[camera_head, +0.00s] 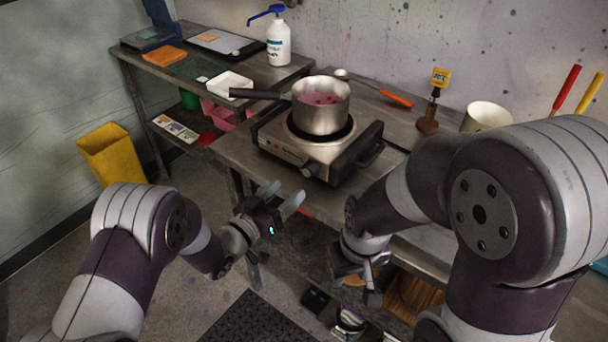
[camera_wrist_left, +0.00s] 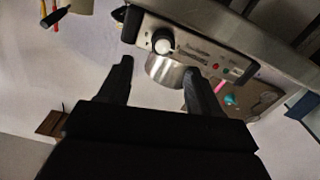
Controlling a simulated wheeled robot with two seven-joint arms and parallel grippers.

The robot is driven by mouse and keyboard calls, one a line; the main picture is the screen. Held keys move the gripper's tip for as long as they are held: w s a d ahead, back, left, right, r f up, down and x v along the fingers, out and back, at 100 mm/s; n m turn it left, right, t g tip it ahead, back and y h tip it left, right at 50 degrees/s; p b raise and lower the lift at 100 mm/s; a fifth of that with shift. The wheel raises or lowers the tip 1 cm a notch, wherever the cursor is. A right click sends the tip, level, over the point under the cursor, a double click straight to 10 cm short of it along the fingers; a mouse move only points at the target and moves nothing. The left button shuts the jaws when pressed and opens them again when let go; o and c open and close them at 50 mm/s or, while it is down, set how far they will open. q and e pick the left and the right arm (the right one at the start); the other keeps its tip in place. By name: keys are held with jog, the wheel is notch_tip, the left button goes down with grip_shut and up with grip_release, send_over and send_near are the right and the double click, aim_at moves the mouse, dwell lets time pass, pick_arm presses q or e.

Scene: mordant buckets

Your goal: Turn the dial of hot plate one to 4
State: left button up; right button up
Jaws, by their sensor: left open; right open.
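The hot plate (camera_head: 297,158) stands on the metal table with its front panel facing me. Its dial (camera_head: 309,171) is at the right end of that panel; in the left wrist view the dial (camera_wrist_left: 162,42) is a black and white knob. The number it points at is too small to read. A steel pot (camera_head: 321,113) with pink liquid sits on the burner. My left gripper (camera_head: 282,196) is open and empty, in front of and below the panel, apart from the dial. My right gripper (camera_head: 358,283) is low in front of the table, with nothing seen in it.
A white pump bottle (camera_head: 278,43) stands behind. A yellow bin (camera_head: 108,155) stands left.

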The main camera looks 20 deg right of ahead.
aim_at(306, 172)
pick_arm(q)
jog(key=x, duration=0.7)
jog(key=shift+w+f, duration=0.1)
jog(key=shift+w, duration=0.25)
jog(key=shift+w+d, duration=0.15)
jog(key=shift+d, duration=0.3)
jog(key=c, duration=1)
